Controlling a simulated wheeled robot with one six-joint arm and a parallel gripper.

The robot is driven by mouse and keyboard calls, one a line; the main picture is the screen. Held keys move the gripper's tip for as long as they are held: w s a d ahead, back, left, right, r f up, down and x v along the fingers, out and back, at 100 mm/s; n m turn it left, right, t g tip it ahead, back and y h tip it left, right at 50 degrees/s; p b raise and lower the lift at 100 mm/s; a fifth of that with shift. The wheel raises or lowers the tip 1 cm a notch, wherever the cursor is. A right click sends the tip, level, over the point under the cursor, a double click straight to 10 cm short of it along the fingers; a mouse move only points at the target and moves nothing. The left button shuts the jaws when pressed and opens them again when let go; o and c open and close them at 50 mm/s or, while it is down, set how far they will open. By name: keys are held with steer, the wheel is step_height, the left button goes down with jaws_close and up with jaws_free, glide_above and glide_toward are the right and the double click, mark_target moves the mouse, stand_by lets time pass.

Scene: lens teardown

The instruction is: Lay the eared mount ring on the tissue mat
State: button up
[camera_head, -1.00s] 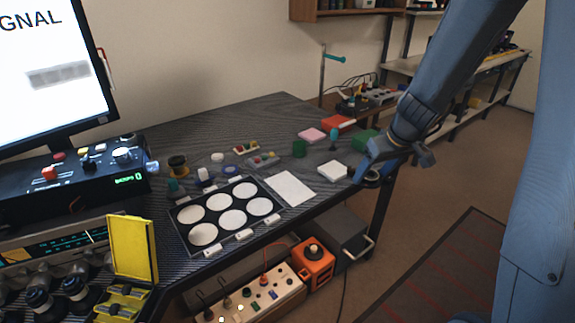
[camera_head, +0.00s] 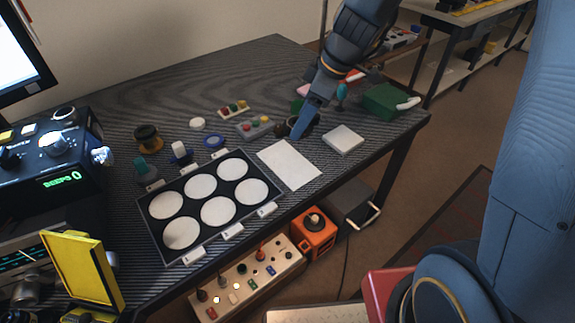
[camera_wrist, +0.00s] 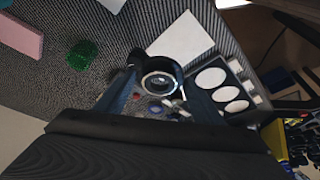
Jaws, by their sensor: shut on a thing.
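My gripper (camera_head: 302,128) is above the table, just beyond the far right corner of the tissue mat, a flat white sheet (camera_head: 289,165). In the wrist view, my gripper (camera_wrist: 158,92) has its fingers on either side of a dark ring, the eared mount ring (camera_wrist: 159,67), with a pale, shiny centre. It is shut on this ring. A small dark nub shows at the ring's upper left. The bare mat (camera_wrist: 181,40) lies beyond the ring in that view. In the head view the fingers partly hide the ring.
A black tray with several white discs (camera_head: 237,215) lies left of the mat. A white square block (camera_head: 343,139) is to its right. A button strip (camera_head: 254,127) and a blue ring (camera_head: 214,142) lie behind. A green box (camera_head: 384,101) stands far right.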

mark_target(291, 128)
steer(key=a, duration=0.1)
steer(key=s+n, duration=0.1)
steer(key=a, duration=0.1)
steer(key=shift+s+a+f+n+g, duration=0.3)
steer(key=shift+a+f+g, duration=0.05)
steer(key=shift+g, duration=0.05)
step_height(291, 128, down, 5)
steer(key=shift+r, duration=0.1)
steer(key=shift+f, duration=2.3)
steer(key=shift+f+b, duration=0.15)
steer(key=shift+b, duration=0.25)
steer(key=o, duration=1)
steer(key=shift+o, duration=0.4)
